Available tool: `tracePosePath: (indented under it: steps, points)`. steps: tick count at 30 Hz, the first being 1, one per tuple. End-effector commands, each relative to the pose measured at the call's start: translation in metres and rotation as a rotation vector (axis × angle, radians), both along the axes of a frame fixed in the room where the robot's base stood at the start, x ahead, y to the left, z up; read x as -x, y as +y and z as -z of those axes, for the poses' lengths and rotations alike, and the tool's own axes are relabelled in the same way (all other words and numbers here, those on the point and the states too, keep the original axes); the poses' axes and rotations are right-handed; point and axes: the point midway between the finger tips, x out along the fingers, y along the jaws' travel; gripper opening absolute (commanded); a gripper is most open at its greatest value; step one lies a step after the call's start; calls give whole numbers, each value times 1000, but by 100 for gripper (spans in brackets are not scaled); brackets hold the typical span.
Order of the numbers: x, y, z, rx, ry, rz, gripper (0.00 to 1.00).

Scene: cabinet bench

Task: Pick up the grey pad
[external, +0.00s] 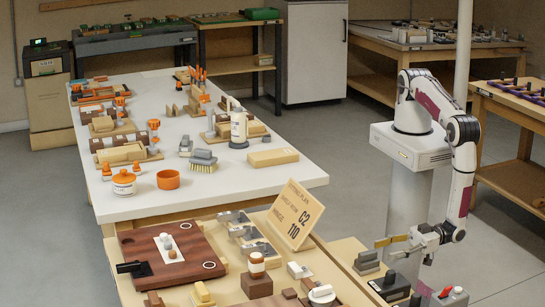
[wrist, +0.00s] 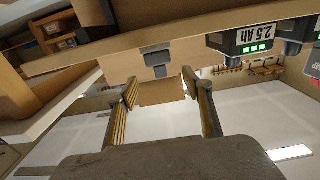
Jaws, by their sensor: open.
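A grey stacked block (external: 367,262), which looks like the grey pad, sits near the right edge of the front wooden bench. In the wrist view a grey piece (wrist: 157,62) hangs at the edge of a tan board, just beyond the gap between my fingertips; it looks like the same pad. My gripper (external: 384,249) is just right of and slightly above the block in the external view. It is open and empty, with its two fingers (wrist: 160,87) well apart in the wrist view. The pad's far side is hidden.
Dark battery-like blocks (wrist: 236,40) stand beside the grey piece; one reads 2.5 Ah. Black blocks (external: 390,286) lie on the bench in front of my gripper. A tilted sign (external: 294,215) stands to the left. Open floor (external: 500,240) lies to the right.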

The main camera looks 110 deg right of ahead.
Motion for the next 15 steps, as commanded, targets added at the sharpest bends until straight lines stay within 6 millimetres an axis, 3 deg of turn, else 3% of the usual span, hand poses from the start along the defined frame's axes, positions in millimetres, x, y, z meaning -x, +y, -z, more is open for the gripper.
tracePosePath:
  steps: [7,15]
  points:
    - [-18,0,0,0,0,2,50]
    - [-20,0,1,1,0,0,50]
